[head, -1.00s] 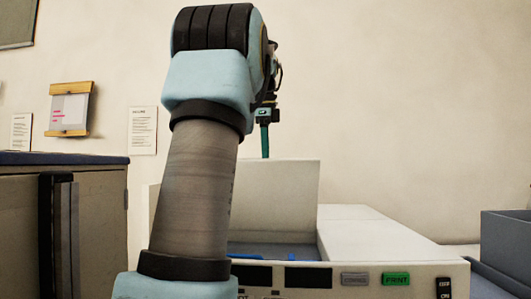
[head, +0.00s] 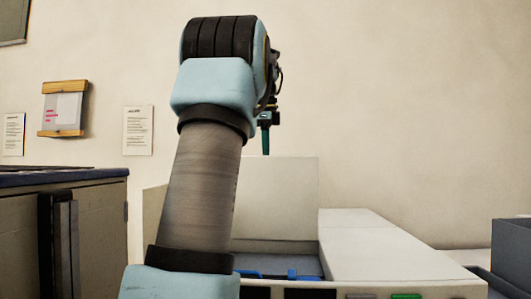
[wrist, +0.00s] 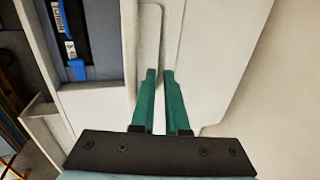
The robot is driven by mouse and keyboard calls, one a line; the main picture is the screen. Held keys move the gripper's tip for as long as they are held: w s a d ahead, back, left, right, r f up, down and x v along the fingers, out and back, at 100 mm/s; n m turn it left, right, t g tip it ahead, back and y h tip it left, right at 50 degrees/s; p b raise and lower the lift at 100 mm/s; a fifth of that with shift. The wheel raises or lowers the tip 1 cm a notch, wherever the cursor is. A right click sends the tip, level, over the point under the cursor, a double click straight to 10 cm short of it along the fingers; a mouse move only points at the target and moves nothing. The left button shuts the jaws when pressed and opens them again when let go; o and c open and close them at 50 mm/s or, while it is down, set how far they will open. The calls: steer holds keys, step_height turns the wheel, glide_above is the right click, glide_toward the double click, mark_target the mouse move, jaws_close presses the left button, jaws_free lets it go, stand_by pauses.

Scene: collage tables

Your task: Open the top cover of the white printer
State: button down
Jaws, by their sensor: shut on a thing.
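The white printer (head: 385,255) stands low in the head view, partly behind my arm. Its top cover (head: 282,190) stands up, roughly upright, at the back of an open bay (head: 280,262) with blue parts inside. My gripper (head: 266,152) is at the cover's top edge, fingers pointing down. In the wrist view, my gripper (wrist: 159,72) has its teal fingers close together around a narrow white edge of the cover (wrist: 151,35). The bay with its blue parts (wrist: 76,68) shows at the left of the wrist view. The fingertip contact is too small to see clearly in the head view.
A dark-topped cabinet (head: 80,215) stands at the left. A grey-blue bin (head: 510,255) is at the right edge. The cream wall (head: 410,120) behind carries a clipboard (head: 64,108) and paper notices (head: 138,130). The space above the printer's right side is clear.

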steer(key=c, duration=1.2)
jaws_free()
steer(key=v, duration=1)
steer(key=shift+s+r, duration=0.2)
steer(key=shift+r, duration=0.15)
